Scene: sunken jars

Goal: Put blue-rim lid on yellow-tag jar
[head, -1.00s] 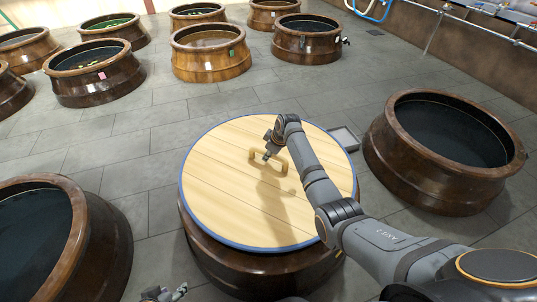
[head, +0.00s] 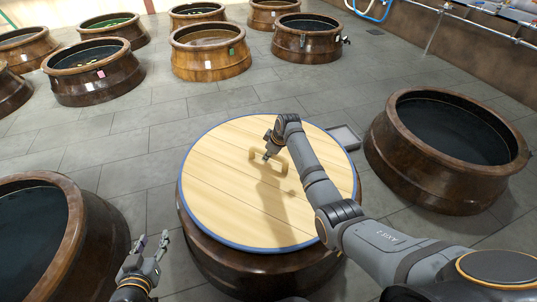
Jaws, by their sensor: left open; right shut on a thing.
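The blue-rim lid (head: 225,195) is a round pale wooden disc with a blue edge and a wooden bar handle (head: 283,162). My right gripper (head: 268,156) is shut on the handle. The lid lies over the mouth of a brown jar (head: 262,270) at the front middle and hides its opening. I cannot tell whether it is fully seated. No yellow tag shows clearly on this jar or on any other. My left gripper (head: 151,247) is open and empty, left of the covered jar.
An open dark jar (head: 62,270) stands at the front left, close to my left gripper. Another (head: 445,180) stands at the right. Several jars stand behind, one with a pink tag (head: 101,74), one with a green tag (head: 232,52).

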